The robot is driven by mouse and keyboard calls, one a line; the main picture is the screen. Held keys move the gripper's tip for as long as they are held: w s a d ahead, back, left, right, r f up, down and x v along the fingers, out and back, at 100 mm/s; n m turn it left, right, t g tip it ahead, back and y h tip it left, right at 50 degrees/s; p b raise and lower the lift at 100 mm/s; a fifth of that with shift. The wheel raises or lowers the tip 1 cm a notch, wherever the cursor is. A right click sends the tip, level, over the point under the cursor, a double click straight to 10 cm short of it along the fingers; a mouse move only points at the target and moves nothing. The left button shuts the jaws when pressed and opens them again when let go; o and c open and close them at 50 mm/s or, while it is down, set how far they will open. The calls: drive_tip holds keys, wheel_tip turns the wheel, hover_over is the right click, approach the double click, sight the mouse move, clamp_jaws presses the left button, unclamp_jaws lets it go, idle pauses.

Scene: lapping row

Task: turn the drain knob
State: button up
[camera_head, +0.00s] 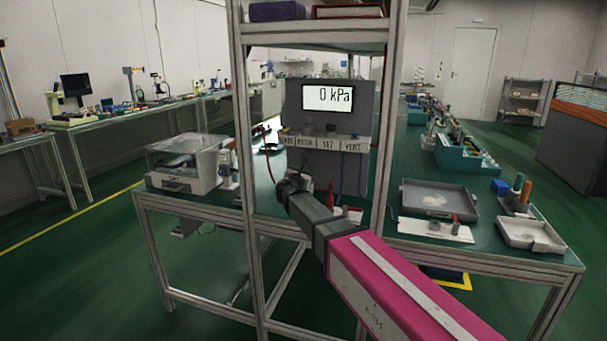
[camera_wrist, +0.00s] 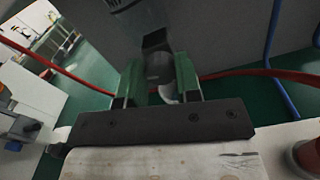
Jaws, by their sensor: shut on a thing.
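My gripper (camera_head: 296,184) reaches to the lower front of the grey panel box (camera_head: 358,108), below its label strip. In the wrist view, the two fingers of my gripper (camera_wrist: 159,82) stand on either side of a dark, rounded knob (camera_wrist: 159,66) and are shut on it. I take this to be the drain knob; no label on it is readable. In the head view my gripper mostly hides it. The box's display (camera_head: 328,97) reads 0 kPa.
A frame post (camera_head: 243,170) stands just left of my arm. Red and blue hoses run near the gripper. A grey tray (camera_head: 462,204) lies on the bench to the right.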

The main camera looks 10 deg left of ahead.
drive_tip(key=shift+d+f+m, duration=0.1)
drive_tip(key=shift+m, duration=3.7)
drive_tip(key=shift+d+f+m, duration=0.1)
drive_tip(key=shift+m, duration=3.7)
drive_tip(key=o, duration=0.9)
drive_tip(key=shift+o, duration=0.2)
drive_tip(key=s, duration=1.1)
drive_tip(key=shift+a, duration=0.45)
